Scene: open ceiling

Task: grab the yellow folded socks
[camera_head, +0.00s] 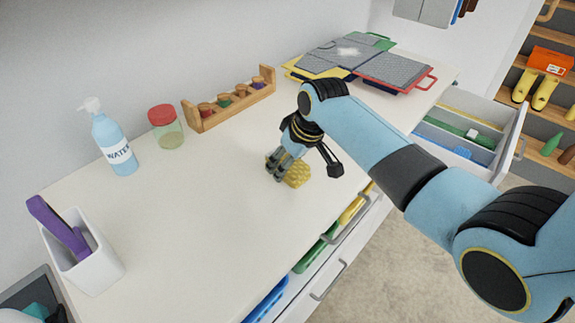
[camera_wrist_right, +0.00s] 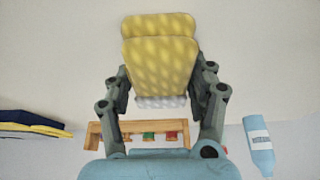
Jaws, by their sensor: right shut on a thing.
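The yellow folded socks (camera_head: 297,174) show at my right gripper, just above or on the white tabletop in the head view. In the right wrist view the socks (camera_wrist_right: 160,58) are yellow with a paler pattern and sit between the two fingers. My right gripper (camera_head: 286,168) is shut on them; its fingers (camera_wrist_right: 160,98) press on both sides. In the head view the gripper hides part of the socks, and I cannot tell whether they touch the table. My left gripper is in neither view.
A water bottle (camera_head: 113,142), a red-lidded jar (camera_head: 166,128) and a wooden rack (camera_head: 230,104) stand along the wall. A white holder (camera_head: 92,262) with a purple item is at left. Open drawers (camera_head: 465,112) jut out at right.

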